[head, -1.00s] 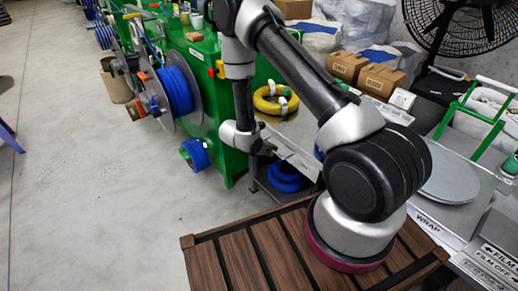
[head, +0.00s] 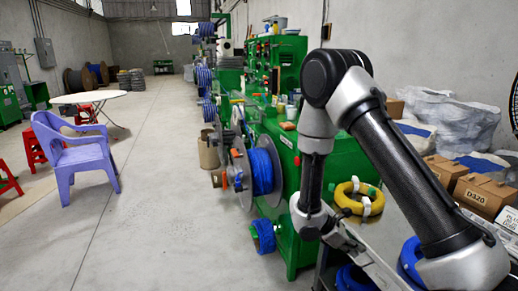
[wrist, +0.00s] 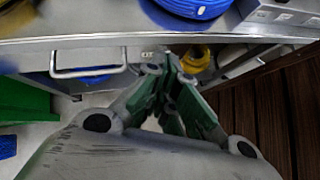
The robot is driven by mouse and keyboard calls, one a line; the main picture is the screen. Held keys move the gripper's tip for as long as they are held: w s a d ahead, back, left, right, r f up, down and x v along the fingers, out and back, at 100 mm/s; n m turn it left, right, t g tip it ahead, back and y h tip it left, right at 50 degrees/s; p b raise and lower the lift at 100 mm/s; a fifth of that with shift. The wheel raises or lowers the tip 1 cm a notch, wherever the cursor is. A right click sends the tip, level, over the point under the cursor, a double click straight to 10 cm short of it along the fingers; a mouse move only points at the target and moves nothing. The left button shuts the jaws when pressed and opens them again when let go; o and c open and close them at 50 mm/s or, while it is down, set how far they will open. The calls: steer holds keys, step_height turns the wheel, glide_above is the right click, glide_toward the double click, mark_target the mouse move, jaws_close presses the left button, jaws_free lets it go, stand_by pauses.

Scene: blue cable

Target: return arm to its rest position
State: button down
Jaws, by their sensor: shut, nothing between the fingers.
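My arm rises from the lower right of the head view, bends at a high elbow and hangs down to the wrist. My gripper shows in the wrist view (wrist: 168,62), its green-padded fingers shut with nothing between them. It is beside a metal cart (wrist: 90,72) with a bar handle. A blue cable coil (wrist: 195,5) lies on the cart top, cut off by the picture edge. In the head view, the gripper end is partly hard to make out near the cart, below a yellow coil (head: 358,198).
A spool with blue cable (head: 262,170) stands on the green machine (head: 290,215), with a small blue coil (head: 264,236) low on it. Cardboard boxes (head: 484,194) stand at the right. A purple chair (head: 75,150) and white table (head: 88,98) are far left. The floor between is clear.

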steer(key=s+d+r+m+t+y, duration=0.1)
steer(key=s+r+m+y, duration=0.2)
steer(key=r, duration=0.8)
steer(key=s+d+r+m+t+y, duration=0.1)
steer(key=s+r+m+t+y, duration=0.1)
steer(key=s+r+m, duration=0.6)
steer(key=s+d+r+m+t+y, duration=0.1)
steer(key=s+r+m+y, duration=0.3)
steer(key=s+r, duration=0.5)
step_height(320, 180, up, 7)
steer(key=shift+s+d+f+m+t+y, duration=0.25)
steer(key=shift+d+m+t+y, duration=0.2)
steer(key=shift+m, duration=0.55)
steer(key=shift+a, duration=0.1)
